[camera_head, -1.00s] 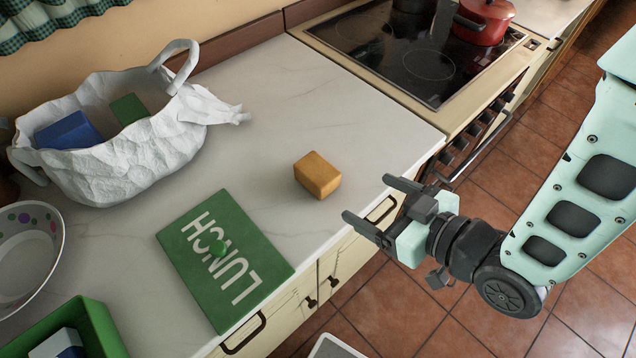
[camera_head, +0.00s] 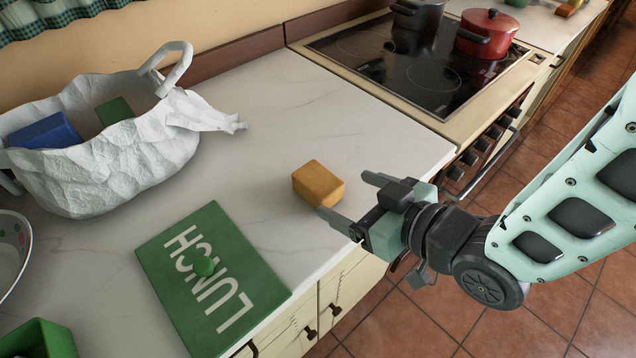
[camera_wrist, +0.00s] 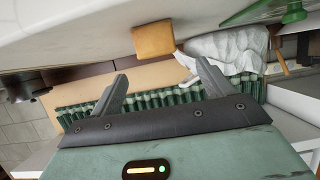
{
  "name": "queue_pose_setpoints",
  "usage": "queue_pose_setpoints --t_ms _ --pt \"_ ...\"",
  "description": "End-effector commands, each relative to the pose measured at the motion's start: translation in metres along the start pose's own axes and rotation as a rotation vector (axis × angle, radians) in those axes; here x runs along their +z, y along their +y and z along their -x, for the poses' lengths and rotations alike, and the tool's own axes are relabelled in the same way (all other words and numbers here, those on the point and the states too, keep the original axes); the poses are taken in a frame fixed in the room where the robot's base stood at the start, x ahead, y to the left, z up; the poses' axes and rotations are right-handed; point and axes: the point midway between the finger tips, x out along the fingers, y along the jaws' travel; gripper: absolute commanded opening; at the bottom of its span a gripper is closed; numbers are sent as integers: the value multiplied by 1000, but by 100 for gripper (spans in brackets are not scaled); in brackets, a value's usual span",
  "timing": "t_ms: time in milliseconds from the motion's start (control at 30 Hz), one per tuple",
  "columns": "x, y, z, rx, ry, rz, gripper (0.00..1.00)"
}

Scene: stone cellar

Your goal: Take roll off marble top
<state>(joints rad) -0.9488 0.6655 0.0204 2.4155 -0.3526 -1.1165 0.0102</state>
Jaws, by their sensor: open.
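The roll, a small orange-brown block-like piece (camera_head: 318,184), sits on the white marble top (camera_head: 270,110) close to its front edge. My gripper (camera_head: 350,202) is open and empty, just right of the roll, with its fingertips pointing toward it. The lower finger in the head view looks very near the roll's lower right side; I cannot tell whether it touches. In the wrist view the roll (camera_wrist: 153,39) shows beyond the two open fingers (camera_wrist: 160,85), above the gap between them.
A white bag (camera_head: 110,150) holding a blue block and a green block stands at the back left. A green LUNCH board (camera_head: 195,240) lies left of the roll. A stove (camera_head: 425,70) with a red pot (camera_head: 487,32) adjoins the marble top. The marble behind the roll is clear.

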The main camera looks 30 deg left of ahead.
Motion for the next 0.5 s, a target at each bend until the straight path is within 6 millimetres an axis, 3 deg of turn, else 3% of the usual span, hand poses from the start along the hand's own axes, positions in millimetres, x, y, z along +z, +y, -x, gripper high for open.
queue_pose_setpoints --t_ms 167,500 --pt "0 0 -10 0 -1 1 80" --pt "-1 2 -54 0 0 1 80"
